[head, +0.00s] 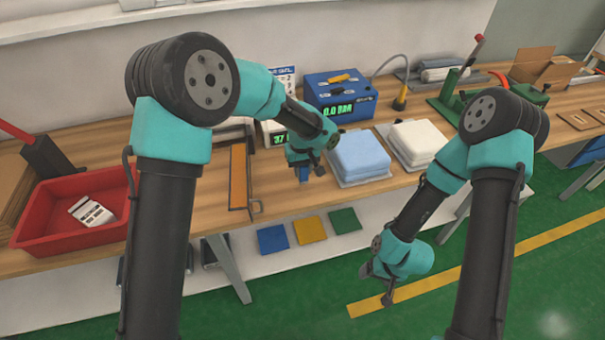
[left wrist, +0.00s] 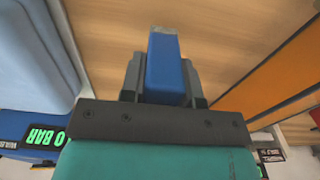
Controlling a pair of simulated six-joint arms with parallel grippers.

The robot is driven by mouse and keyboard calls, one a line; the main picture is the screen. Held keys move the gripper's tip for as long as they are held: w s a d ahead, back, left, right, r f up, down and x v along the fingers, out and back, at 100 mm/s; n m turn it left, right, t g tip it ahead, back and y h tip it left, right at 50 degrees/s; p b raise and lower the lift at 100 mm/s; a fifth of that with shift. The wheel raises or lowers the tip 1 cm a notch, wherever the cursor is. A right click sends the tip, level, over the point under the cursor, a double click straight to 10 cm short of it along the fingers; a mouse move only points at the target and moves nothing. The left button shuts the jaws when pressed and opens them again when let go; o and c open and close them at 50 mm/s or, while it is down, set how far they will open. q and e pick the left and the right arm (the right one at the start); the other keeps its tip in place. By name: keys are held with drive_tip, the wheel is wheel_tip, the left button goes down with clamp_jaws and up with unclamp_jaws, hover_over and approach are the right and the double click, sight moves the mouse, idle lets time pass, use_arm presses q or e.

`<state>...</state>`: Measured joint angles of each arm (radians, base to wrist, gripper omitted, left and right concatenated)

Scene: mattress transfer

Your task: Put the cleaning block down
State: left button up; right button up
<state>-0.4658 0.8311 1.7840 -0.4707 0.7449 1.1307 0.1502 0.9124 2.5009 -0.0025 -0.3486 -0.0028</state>
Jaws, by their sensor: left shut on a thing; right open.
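The cleaning block appears as a blue bar with a pale end (left wrist: 168,70), upright between the fingers in the left wrist view. My left gripper (head: 303,171) is shut on it, over the wooden table (head: 270,190) between the orange-edged frame and the light blue mattress stack. A small part of the blue block shows under the fingers in the head view. I cannot tell whether its lower end touches the table. My right gripper (head: 386,288) is open and empty, hanging low in front of the table over the green floor.
The light blue stack (head: 360,155) and a white stack (head: 417,142) lie on trays to the right. A blue device (head: 340,95) reading 0.0 BAR stands behind. The orange-edged frame (head: 239,177) is left, then a red bin (head: 75,235). Bare wood surrounds the left gripper.

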sight(303, 174)
use_arm(q)
drive_tip(key=shift+w, duration=0.1)
drive_tip(key=shift+w, duration=0.35)
drive_tip(key=shift+f, duration=1.75)
drive_tip(key=shift+f, duration=0.15)
drive_tip(key=o, duration=1)
wheel_tip(303, 174, up, 12)
drive_tip(key=shift+r, duration=0.15)
drive_tip(key=shift+a, duration=0.1)
